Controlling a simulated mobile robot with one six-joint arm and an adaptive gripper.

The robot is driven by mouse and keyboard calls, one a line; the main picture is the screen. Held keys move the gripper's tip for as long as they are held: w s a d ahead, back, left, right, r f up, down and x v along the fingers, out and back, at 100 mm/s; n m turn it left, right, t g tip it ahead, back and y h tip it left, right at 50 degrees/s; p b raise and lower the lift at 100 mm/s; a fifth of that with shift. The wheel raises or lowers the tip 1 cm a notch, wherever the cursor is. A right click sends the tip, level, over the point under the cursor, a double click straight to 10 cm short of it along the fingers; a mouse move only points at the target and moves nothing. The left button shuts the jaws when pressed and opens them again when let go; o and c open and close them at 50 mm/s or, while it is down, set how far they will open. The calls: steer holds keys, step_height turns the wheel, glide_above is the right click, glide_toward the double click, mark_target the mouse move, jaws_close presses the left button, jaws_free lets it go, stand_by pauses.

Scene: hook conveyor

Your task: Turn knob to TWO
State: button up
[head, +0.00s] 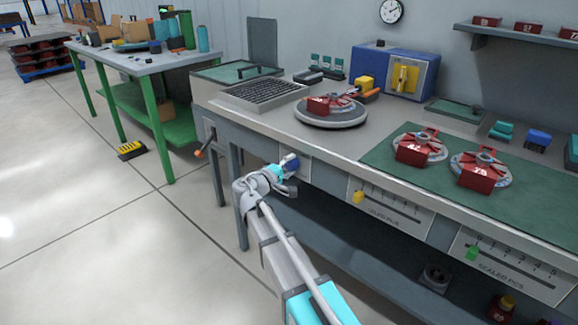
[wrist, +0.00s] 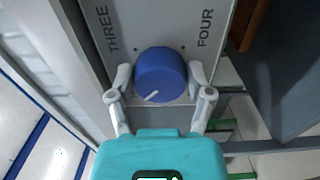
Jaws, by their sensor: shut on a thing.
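The blue round knob (wrist: 160,74) sits on a light grey panel (wrist: 133,28) and carries a white pointer mark. In the wrist view the mark points toward the lower left. The labels THREE (wrist: 106,28) and FOUR (wrist: 205,28) show above the knob; no label TWO is visible. My gripper (wrist: 160,80) has one finger on each side of the knob and is shut on it. In the head view the knob (head: 290,162) is on the front of the workbench, partly covered by my gripper (head: 288,174).
An orange-tipped lever (head: 199,153) is left of the knob on the bench front. A slider scale with a yellow handle (head: 358,197) is to the right. Red weights, a round plate (head: 330,116) and a blue box (head: 388,68) stand on the bench top. Open floor lies to the left.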

steer(key=shift+w+a, duration=0.1)
steer(key=shift+w, duration=0.05)
steer(key=o, duration=1.1)
steer(key=shift+o, duration=0.2)
steer(key=shift+s, duration=0.2)
steer(key=shift+s+a, duration=0.25)
steer(key=shift+s, duration=0.2)
steer(key=v, duration=1)
steer(key=shift+s+a, duration=0.25)
steer(key=shift+a, duration=0.05)
